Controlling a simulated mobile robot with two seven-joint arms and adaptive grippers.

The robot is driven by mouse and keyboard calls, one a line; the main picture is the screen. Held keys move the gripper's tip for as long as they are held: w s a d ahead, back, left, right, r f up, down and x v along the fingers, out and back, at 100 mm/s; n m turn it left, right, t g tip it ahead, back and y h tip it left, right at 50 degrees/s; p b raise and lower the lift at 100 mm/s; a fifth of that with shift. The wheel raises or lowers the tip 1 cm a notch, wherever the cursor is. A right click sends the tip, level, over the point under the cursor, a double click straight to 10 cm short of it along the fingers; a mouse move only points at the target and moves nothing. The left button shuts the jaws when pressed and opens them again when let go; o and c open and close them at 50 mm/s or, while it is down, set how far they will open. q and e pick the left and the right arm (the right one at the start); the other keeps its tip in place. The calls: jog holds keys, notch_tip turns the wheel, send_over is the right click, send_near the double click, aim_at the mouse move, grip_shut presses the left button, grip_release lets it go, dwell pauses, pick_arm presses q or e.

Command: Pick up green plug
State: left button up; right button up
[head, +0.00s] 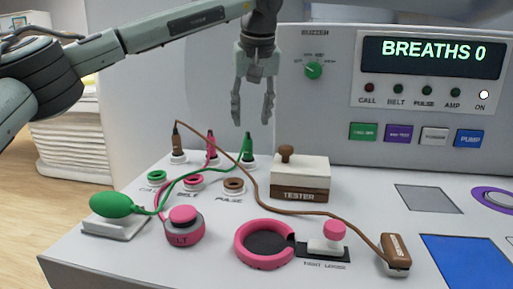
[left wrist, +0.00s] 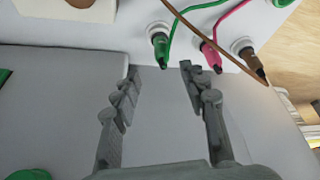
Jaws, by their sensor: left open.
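The green plug (head: 248,148) stands upright in a white holder at the back of the white panel, with a green cable running from it to the left. It also shows in the left wrist view (left wrist: 161,48), just beyond my fingertips. My left gripper (head: 253,112) points down with its fingers apart and empty, above and close to the green plug. In the left wrist view the gripper (left wrist: 160,68) frames the green plug between its two fingertips, with no contact visible. My right gripper is not in view.
A pink plug (head: 211,145) and a brown plug (head: 177,142) stand left of the green one. The brown cable crosses in front. A tester block (head: 300,180) sits to the right front. The display console (head: 330,115) rises behind at right.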

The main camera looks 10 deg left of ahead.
aim_at(248, 136)
pick_arm(q)
jog(key=shift+x, duration=0.95)
jog(key=x, duration=0.5)
jog(key=shift+w+a+f, duration=0.1)
jog(key=shift+w+a, duration=0.05)
jog(key=shift+a, duration=0.1)
grip_shut()
